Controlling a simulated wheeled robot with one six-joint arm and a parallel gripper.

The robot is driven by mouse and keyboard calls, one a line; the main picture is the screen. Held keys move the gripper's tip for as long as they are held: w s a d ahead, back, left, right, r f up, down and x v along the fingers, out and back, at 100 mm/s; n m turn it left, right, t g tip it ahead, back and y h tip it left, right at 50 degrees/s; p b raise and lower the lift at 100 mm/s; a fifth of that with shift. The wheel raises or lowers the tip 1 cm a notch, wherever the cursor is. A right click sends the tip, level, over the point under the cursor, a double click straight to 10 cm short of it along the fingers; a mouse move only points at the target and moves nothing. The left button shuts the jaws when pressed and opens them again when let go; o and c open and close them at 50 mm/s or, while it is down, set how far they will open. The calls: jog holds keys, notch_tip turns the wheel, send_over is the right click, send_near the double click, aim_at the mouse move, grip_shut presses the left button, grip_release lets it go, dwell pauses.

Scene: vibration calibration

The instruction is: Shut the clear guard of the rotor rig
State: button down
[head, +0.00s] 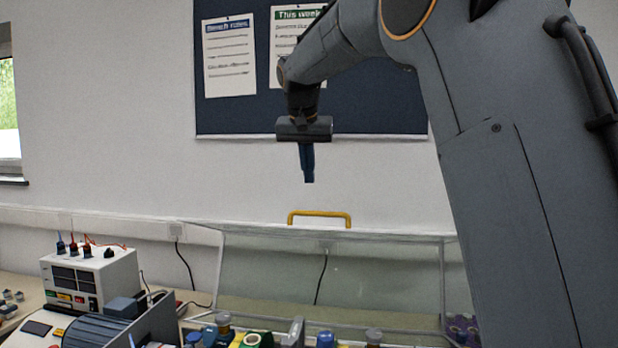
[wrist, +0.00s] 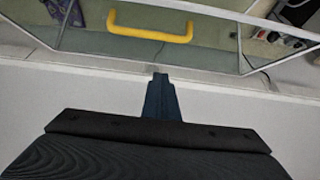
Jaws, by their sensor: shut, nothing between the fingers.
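The clear guard (head: 400,278) stands raised at the back of the bench in the head view, a see-through panel with a thin grey frame. Its yellow handle (head: 320,214) is on the top edge. In the wrist view the handle (wrist: 150,26) lies beyond my fingertips, and the guard's frame edge runs across the picture. My gripper (head: 309,181) points down, shut and empty, above the handle and slightly left of its middle, apart from it. It also shows in the wrist view (wrist: 160,76). The rotor rig below the guard is only partly in view at the bottom of the head view.
A white instrument box (head: 112,270) with knobs and cables stands on the bench at left. A grey ribbed motor (head: 95,331) is in front of it. A dark notice board (head: 360,105) hangs on the wall behind. The air around my gripper is clear.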

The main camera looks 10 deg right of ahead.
jog(key=f+p, duration=0.1)
jog(key=f, duration=0.1)
jog(key=f+p, duration=0.1)
jog(key=f, duration=0.1)
jog(key=f+p, duration=0.2)
jog(key=f, duration=0.1)
jog(key=shift+w+d, duration=0.25)
jog(key=shift+w, duration=0.15)
jog(key=shift+s+a+f, duration=0.3)
jog(key=shift+s+f, duration=0.1)
jog(key=shift+s, duration=0.15)
jog(key=shift+s, duration=0.1)
